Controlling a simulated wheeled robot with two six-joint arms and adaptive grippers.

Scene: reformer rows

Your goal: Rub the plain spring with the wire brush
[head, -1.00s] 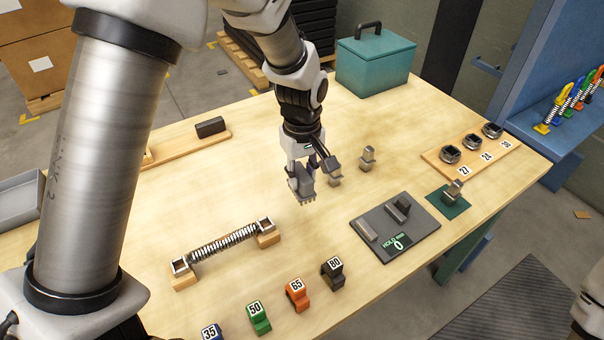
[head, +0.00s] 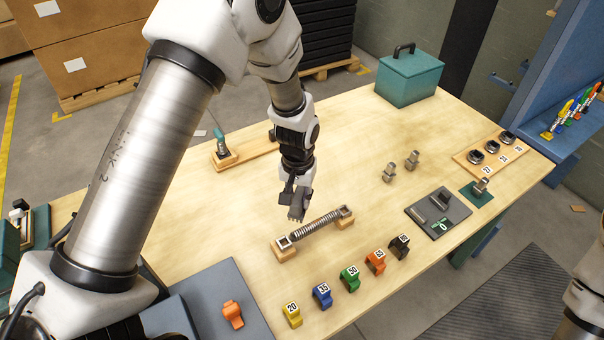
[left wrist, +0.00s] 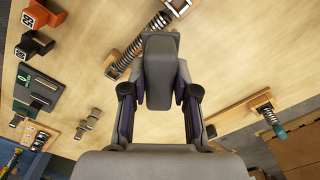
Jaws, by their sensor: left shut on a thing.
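The plain spring (head: 318,224) is a metal coil lying level between two wooden end blocks with metal sockets. It also shows in the left wrist view (left wrist: 137,48), above the gripper. My left gripper (head: 298,190) points down just behind the spring. It is shut on the wire brush (head: 297,204), a grey block with short bristles underneath. In the left wrist view the brush (left wrist: 160,75) sits between the fingers. I cannot tell whether its bristles touch the coils. My right gripper is out of view; only part of that arm shows at the lower right.
Numbered coloured blocks, such as the green one (head: 349,278), line the front edge. A dark grey gauge (head: 437,212) lies to the right, with small metal pieces (head: 412,159) behind it. A teal toolbox (head: 408,80) stands at the back.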

